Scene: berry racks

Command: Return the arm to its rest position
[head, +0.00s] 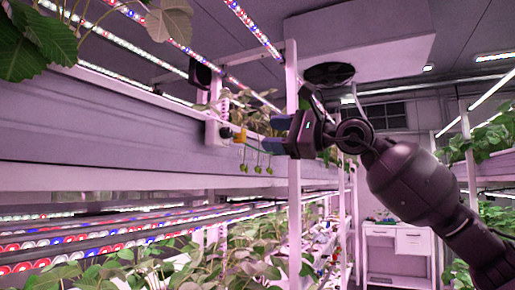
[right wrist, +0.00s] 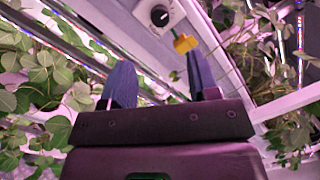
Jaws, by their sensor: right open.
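My right arm (head: 410,185) comes in from the right in the head view. My right gripper (head: 278,134) is raised beside the upper planting trough, its fingers pointing left. In the right wrist view the two blue fingers of the right gripper (right wrist: 160,85) stand apart with nothing held between them. Beyond them a white box with a black dial (right wrist: 160,16) and a yellow piece (right wrist: 185,43) show near the fingertips. I cannot tell whether a finger touches the yellow piece. My left gripper is not in view.
A long upper trough (head: 120,130) runs along the left, with small green berries (head: 257,169) hanging below its far end. A white rack post (head: 294,220) stands by the right gripper. Leafy plants fill the lower shelf. A white desk (head: 397,238) stands at the back.

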